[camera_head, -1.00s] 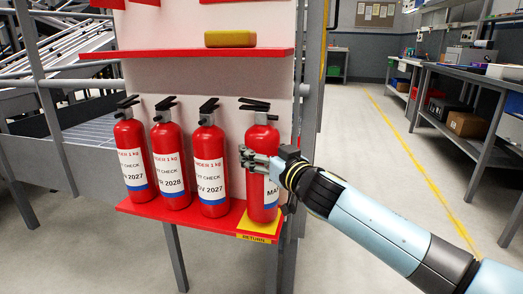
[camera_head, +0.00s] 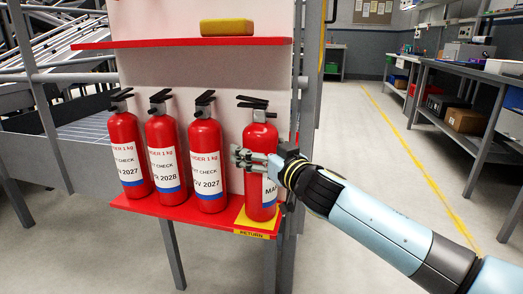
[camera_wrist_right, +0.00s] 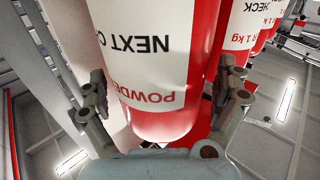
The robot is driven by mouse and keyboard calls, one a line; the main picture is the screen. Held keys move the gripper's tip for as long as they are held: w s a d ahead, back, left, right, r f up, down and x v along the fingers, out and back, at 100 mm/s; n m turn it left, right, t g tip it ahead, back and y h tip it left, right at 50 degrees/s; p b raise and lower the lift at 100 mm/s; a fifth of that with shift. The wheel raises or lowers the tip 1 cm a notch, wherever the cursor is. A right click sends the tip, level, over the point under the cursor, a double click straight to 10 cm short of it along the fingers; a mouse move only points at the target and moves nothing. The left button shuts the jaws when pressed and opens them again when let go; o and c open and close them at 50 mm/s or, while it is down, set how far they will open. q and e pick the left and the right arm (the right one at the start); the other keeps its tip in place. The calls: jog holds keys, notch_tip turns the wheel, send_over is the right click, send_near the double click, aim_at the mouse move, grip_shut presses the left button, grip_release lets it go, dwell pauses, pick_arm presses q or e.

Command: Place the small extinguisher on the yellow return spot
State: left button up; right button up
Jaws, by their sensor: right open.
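The small red extinguisher (camera_head: 262,140), with a black handle and a white label, stands upright on the yellow return spot (camera_head: 242,222) at the right end of the red shelf. Its base covers most of the spot. My right gripper (camera_head: 240,157) is at the extinguisher's middle, coming in from the right. In the right wrist view the extinguisher (camera_wrist_right: 160,70) appears upside down between the two open fingers (camera_wrist_right: 165,90). Whether either finger touches it is unclear. My left gripper is not in view.
Several similar red extinguishers (camera_head: 209,165) stand in a row to the left on the lower shelf (camera_head: 180,208). A yellow block (camera_head: 227,27) lies on the upper red shelf (camera_head: 150,43). A grey post is close on the right. The floor further right is clear.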

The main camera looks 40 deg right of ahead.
pick_arm(q)
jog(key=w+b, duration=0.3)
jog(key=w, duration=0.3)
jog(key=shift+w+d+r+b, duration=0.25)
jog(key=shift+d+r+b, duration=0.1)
jog(key=shift+b, duration=0.05)
pick_arm(e)
jog(key=s+a, duration=0.1)
jog(key=s, duration=1.1)
jog(key=shift+r, duration=0.1)
